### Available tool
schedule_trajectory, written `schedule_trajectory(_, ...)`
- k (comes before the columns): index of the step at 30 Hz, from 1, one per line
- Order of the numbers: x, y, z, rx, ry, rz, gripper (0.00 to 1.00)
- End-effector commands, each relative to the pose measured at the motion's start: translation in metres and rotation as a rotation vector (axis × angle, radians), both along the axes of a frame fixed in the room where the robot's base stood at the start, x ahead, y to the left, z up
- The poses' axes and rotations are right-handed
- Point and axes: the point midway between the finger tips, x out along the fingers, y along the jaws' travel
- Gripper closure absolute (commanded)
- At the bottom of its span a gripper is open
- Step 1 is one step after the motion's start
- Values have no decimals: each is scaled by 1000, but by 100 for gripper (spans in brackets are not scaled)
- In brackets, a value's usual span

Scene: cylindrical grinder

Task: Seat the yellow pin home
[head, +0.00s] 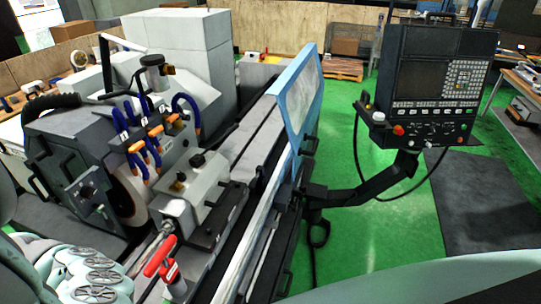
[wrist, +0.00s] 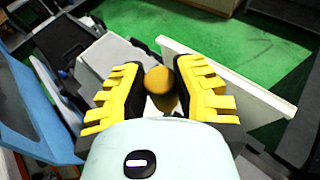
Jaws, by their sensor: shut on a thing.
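In the wrist view, my gripper (wrist: 160,84) has its yellow-and-black fingers closed on both sides of a rounded, dull yellow knob. I take this knob to be the head of the yellow pin (wrist: 158,79). Below the knob, more dull yellow shows between the fingers. The pin's lower end and any hole it sits in are hidden, so I cannot tell how deep it is. My gripper cannot be made out in the head view.
The head view shows the grinder with its grey wheel housing (head: 65,150), blue-framed door (head: 300,92) and a red lever (head: 160,254) near the front. A control panel (head: 438,85) stands on an arm at right. Green floor (head: 375,235) is open beyond.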

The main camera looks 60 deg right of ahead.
Motion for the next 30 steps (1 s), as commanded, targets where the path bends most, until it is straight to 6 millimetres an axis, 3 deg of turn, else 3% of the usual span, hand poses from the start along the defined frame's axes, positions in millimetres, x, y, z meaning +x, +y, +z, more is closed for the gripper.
schedule_trajectory(12, -1, 1, -4, -2, -1, 4, 100)
schedule_trajectory(30, 0, 0, -51, -2, -1, 2, 100)
